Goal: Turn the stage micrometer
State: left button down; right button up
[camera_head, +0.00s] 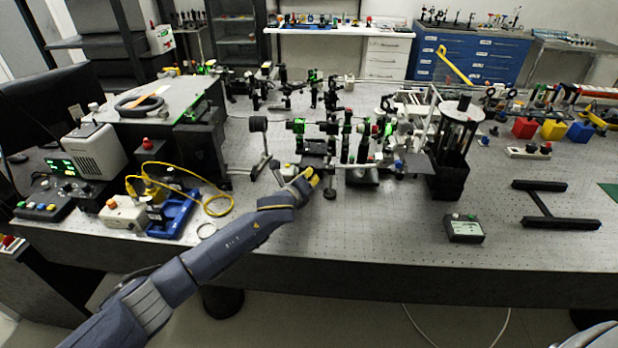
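My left gripper (311,180), with yellow fingertips, reaches in from the lower left to the front of the optics assembly. Its fingertips are close to a dark stage (313,161) with small metal parts around it. The stage micrometer is too small to pick out clearly among these parts. I cannot tell whether the fingertips touch anything or whether the fingers are open or shut. Green and black optic mounts (347,140) stand just behind and to the right. My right gripper is not in view.
A black-based clear tower (450,180) stands right of the optics. A small meter box (463,228) and a black H-shaped frame (545,205) lie at the right front. A yellow cable (218,207) loops near a blue tray (172,213) at left. The bench's front middle is clear.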

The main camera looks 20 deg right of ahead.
pick_arm(q)
jog(key=shift+s+d+f, duration=0.1)
jog(key=shift+s, duration=0.05)
jog(key=m+y, duration=0.2)
jog(key=m, duration=0.1)
jog(key=shift+f, duration=0.15)
jog(key=shift+s+f+m+y, duration=0.1)
jog(key=shift+f+m+y, duration=0.05)
jog(key=shift+m+y, duration=0.6)
jog(key=c, duration=1.6)
grip_release()
jog(key=shift+c, duration=0.2)
jog(key=shift+r+t, duration=0.2)
jog(key=shift+t, duration=0.2)
jog(key=shift+r, duration=0.1)
